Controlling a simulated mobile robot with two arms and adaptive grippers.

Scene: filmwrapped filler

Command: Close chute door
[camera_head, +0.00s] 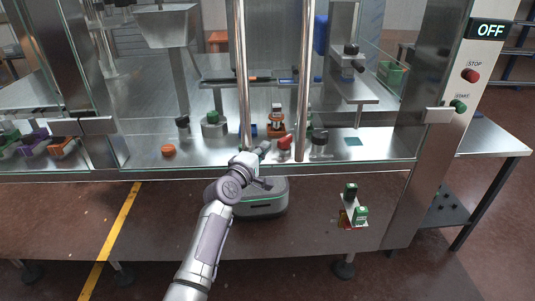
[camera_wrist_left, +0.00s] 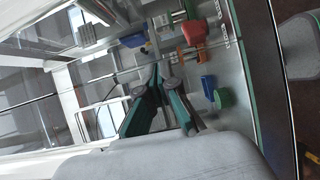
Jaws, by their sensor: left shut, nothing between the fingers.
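My left gripper (camera_head: 264,149) is at the front of the glass-fronted machine, near the two upright metal bar handles (camera_head: 301,85). In the left wrist view its teal-edged fingers (camera_wrist_left: 157,72) meet at the tips with nothing between them. I cannot tell whether it touches a handle or glass panel. I cannot tell for sure which part is the chute door. My right gripper is not in view.
Inside the machine, an orange cap (camera_head: 168,150), a red item (camera_head: 285,142) and several bottles stand on the metal deck. A control post (camera_head: 460,85) reading OFF is at the right, beside a metal side table (camera_head: 490,138).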

